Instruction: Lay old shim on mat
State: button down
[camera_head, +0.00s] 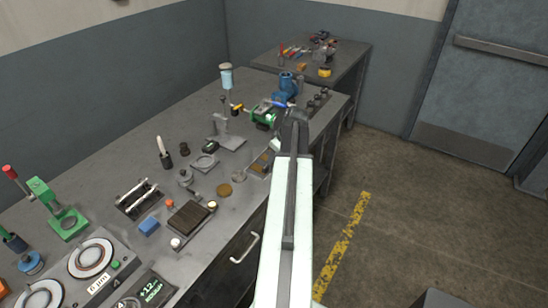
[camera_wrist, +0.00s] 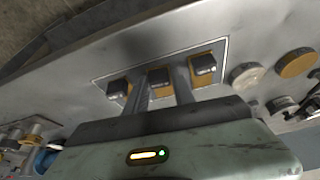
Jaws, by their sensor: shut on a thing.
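In the wrist view my gripper (camera_wrist: 161,88) reaches over a grey plate with a pale border (camera_wrist: 101,83). Its two dark fingers stand on either side of the middle orange patch (camera_wrist: 163,92), which carries a dark block (camera_wrist: 159,77). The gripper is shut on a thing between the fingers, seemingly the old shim. Its outline does not stand out from the orange patch. Two more dark blocks sit on orange patches, one at the left (camera_wrist: 118,87) and one at the right (camera_wrist: 203,64). In the head view the plate (camera_head: 252,168) lies beside my arm, which hides the fingers. I cannot tell which surface is the mat.
A green device (camera_head: 264,113) and a blue vise (camera_head: 288,84) stand farther back on the bench. Open floor is at the right.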

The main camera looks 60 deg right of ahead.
jog(key=c, duration=1)
grip_release()
jog(key=shift+o, duration=0.2)
jog(key=p+v, duration=0.7)
jog(key=v, duration=0.1)
jog(key=shift+f, duration=0.1)
